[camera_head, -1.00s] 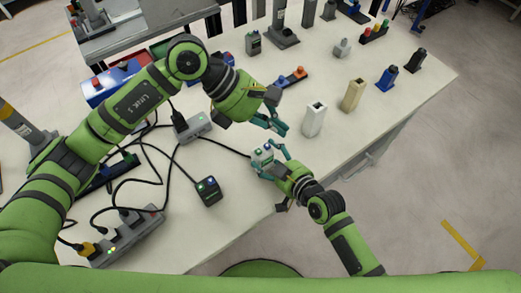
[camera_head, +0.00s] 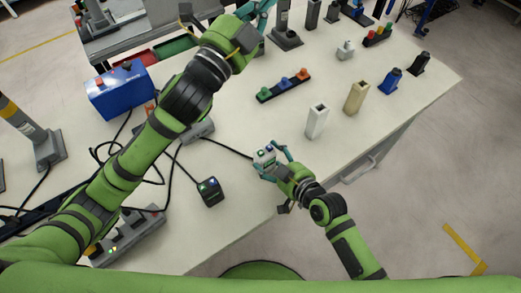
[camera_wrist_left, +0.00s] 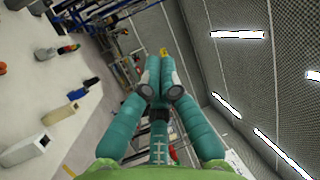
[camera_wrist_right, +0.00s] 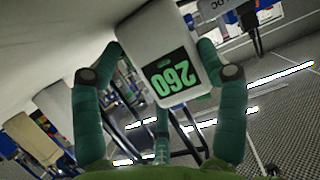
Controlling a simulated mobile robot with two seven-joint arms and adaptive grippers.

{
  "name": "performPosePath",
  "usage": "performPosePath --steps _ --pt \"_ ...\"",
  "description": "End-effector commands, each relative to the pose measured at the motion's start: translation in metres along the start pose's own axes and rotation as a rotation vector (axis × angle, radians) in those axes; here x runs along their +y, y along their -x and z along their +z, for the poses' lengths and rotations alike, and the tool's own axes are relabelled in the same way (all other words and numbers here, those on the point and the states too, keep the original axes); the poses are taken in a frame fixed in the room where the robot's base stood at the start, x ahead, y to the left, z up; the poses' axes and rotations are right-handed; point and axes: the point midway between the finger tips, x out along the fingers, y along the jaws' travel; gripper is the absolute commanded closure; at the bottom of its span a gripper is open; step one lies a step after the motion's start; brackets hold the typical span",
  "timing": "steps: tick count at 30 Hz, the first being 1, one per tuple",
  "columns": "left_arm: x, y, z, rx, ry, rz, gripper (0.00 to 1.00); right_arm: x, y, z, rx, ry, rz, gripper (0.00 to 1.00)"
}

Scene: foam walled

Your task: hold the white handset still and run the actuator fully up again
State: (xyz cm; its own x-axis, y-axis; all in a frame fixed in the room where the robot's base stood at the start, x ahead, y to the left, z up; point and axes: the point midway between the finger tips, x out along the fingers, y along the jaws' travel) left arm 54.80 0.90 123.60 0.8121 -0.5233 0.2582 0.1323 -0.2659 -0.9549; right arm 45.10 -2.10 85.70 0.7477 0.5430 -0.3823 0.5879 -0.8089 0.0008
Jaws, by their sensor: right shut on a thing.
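The white handset (camera_head: 264,155) is held in my right gripper (camera_head: 273,160) near the table's front edge. A finger lies on each side of it. My left gripper (camera_head: 264,10) is at the top edge of the head view, partly cut off. In the left wrist view its fingers (camera_wrist_left: 161,88) are together with nothing seen between them. Which column is the actuator I cannot tell; a grey column (camera_head: 35,135) stands at left.
A black box with lit buttons (camera_head: 209,191) and a power strip (camera_head: 135,238) lie front left among cables. A blue case (camera_head: 122,92) stands behind. A white block (camera_head: 316,122), a beige block (camera_head: 355,98) and a strip with coloured knobs (camera_head: 284,85) stand right of the middle.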

Motion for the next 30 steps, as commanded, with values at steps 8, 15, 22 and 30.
performPosePath --steps 8,15,22,30 --pt "0.116 0.054 0.014 -0.202 0.348 0.547 1.0 0.0 0.0 0.002 -0.005 0.001 -0.001 0.63" --pt "0.171 0.117 -0.011 -0.228 0.475 0.917 1.0 0.0 0.0 0.002 -0.005 0.001 -0.001 0.63" --pt "0.184 0.142 -0.022 -0.22 0.501 1.048 1.0 0.0 0.0 0.002 -0.005 0.001 -0.001 0.63" --pt "0.185 0.143 -0.023 -0.22 0.502 1.052 1.0 0.0 0.0 0.002 -0.005 0.001 -0.001 0.63"
